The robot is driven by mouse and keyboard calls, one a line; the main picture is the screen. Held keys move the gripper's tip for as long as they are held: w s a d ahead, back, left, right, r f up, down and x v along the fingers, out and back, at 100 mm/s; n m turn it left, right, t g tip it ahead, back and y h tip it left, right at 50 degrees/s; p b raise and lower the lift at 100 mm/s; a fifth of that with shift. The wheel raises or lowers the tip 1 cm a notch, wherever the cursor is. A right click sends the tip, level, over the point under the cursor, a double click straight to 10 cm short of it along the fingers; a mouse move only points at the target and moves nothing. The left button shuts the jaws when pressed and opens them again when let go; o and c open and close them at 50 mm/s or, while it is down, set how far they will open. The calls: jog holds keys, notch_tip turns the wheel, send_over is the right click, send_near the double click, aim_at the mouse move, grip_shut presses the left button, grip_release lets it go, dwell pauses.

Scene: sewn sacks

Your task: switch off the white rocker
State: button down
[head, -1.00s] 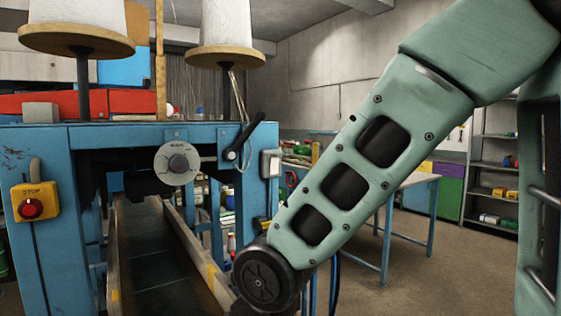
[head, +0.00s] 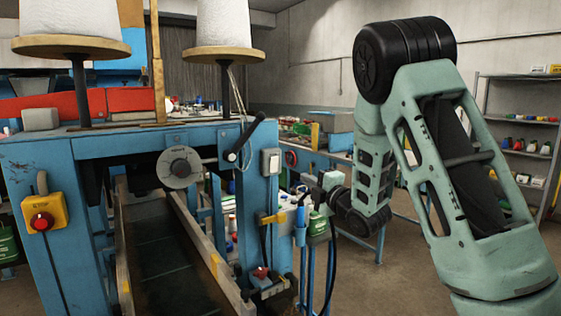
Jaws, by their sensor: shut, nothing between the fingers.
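The white rocker (head: 271,161) is a small pale switch in a grey-white housing on the upper right of the machine's blue post (head: 252,190). Which way it is tipped is too small to tell. My gripper (head: 307,179) is small in the picture, to the right of the post and a little lower than the rocker. It points left towards the machine, is shut and holds nothing. It looks apart from the rocker; the depth between them is hard to judge.
A black lever (head: 244,138) and a grey dial (head: 179,167) sit left of the rocker. A yellow box with a red stop button (head: 41,221) is at far left. Below my gripper are a blue-handled tool (head: 300,225) and black cables. Thread cones (head: 217,22) stand on top.

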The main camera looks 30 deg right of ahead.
aim_at(275, 160)
jog(key=w+p, duration=0.2)
jog(key=w, duration=0.2)
jog(key=w+r+p, duration=0.1)
jog(key=w+p, duration=0.2)
jog(key=w, duration=0.1)
jog(key=w+r+p, duration=0.1)
jog(key=w+p, duration=0.1)
jog(key=w, duration=0.2)
jog(key=shift+w+a, duration=0.25)
jog(key=shift+w, duration=0.15)
jog(key=shift+w+f+p, duration=0.2)
jog(key=shift+w+p, duration=0.3)
jog(key=shift+w, duration=0.1)
jog(key=shift+w+a+b, duration=0.1)
jog(key=shift+w+b, duration=0.1)
jog(key=shift+b, duration=0.55)
jog(key=shift+r, duration=0.1)
jog(key=shift+s, duration=0.1)
